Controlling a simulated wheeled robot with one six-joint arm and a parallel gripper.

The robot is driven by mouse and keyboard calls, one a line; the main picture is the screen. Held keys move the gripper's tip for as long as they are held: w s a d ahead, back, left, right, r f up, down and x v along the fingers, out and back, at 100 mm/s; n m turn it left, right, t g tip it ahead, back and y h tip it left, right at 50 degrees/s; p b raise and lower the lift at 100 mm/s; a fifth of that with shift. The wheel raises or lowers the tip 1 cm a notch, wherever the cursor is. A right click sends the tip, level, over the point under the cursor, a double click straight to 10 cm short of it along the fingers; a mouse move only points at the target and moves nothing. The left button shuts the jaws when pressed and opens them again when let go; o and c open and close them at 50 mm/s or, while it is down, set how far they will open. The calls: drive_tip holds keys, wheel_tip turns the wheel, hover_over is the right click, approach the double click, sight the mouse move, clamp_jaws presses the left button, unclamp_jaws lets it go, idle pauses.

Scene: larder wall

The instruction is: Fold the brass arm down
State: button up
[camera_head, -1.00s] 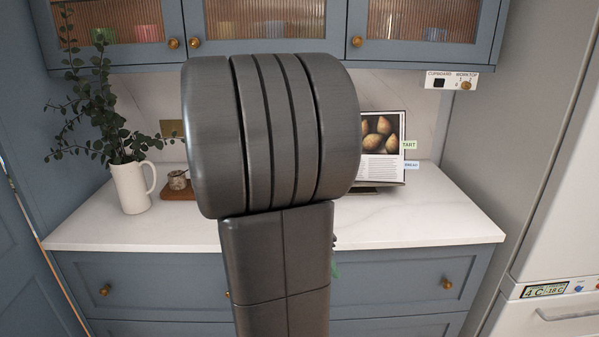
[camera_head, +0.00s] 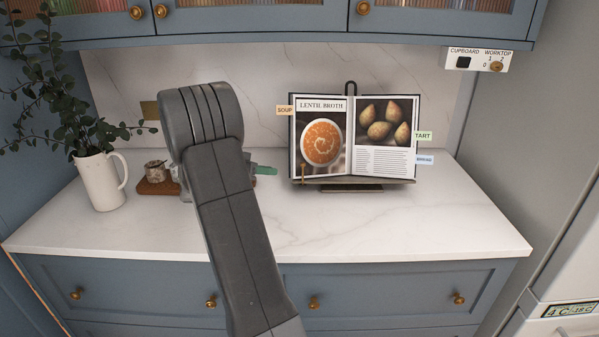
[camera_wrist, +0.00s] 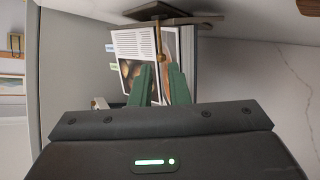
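An open cookbook (camera_head: 384,130) leans on a dark stand (camera_head: 350,187) on the worktop. A thin brass arm (camera_head: 303,173) stands upright at the stand's lower left, in front of the left page. In the wrist view, which is upside down, a small brass piece (camera_wrist: 162,57) shows by the book, just beyond my fingertips. My gripper (camera_wrist: 159,68) has two green fingers apart, with nothing seen held between them. In the head view my arm hides most of it; a green finger (camera_head: 265,170) shows left of the book, pointing towards it.
Wall cupboards (camera_head: 260,17) hang above. A switch panel (camera_head: 478,59) is at the upper right. The worktop's front right (camera_head: 430,220) is clear.

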sight(302, 174)
drive_tip(key=p+x, duration=0.2)
drive_tip(key=x, duration=0.9)
drive_tip(key=shift+w+d+f, duration=0.1)
drive_tip(key=shift+d+f, duration=0.05)
clamp_jaws()
